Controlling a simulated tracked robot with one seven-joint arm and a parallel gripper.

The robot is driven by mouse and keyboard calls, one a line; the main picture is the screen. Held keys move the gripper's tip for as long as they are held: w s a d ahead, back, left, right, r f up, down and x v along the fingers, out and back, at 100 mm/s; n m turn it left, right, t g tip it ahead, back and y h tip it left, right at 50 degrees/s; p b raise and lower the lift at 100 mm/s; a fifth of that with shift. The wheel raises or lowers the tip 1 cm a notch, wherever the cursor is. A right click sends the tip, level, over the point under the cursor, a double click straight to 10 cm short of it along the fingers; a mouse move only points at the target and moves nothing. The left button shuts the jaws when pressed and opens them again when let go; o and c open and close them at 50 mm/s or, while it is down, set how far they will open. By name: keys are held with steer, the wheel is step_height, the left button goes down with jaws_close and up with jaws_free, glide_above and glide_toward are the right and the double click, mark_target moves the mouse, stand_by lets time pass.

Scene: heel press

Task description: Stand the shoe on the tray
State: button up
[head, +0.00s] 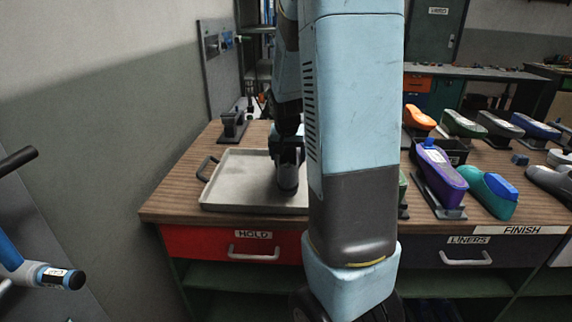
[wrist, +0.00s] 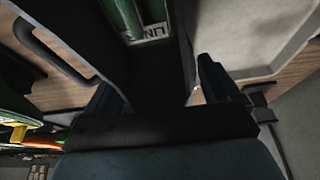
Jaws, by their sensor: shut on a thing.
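My gripper (head: 287,153) reaches down over the tray, partly hidden by my arm. It is shut on a dark grey shoe (head: 287,180), seen nearly end-on below the fingers. In the wrist view the shoe (wrist: 150,70) is a large dark shape between the fingers of my gripper (wrist: 165,90). The shallow light grey tray (head: 235,178) lies at the left of the bench, its right side hidden by my arm; its pale surface also shows in the wrist view (wrist: 245,30). I cannot tell whether the shoe touches the tray.
A dark stand (head: 233,125) is behind the tray. To the right are a purple shoe (head: 440,172) on a stand, a teal shoe (head: 490,192) and several others behind. The wooden bench (head: 165,200) has narrow free room left of the tray. A dark handle (head: 207,166) rises at the tray's left.

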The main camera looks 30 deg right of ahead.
mark_target(286, 150)
steer(key=shift+w+f, duration=0.5)
steer(key=shift+f, duration=1.7)
steer(key=o, duration=1.3)
steer(key=v, duration=1.2)
steer(key=s+a+r+n+t+y, duration=0.1)
steer(key=s+a+r+n, duration=0.2)
steer(key=s+a+r, duration=0.2)
steer(key=s+a+r+n+t+y, duration=0.1)
steer(key=s+a+r+n, duration=0.3)
steer(key=s+a, duration=0.6)
steer(key=s, duration=0.7)
steer(key=shift+a+r+y, duration=0.3)
steer(key=shift+a+r, duration=0.1)
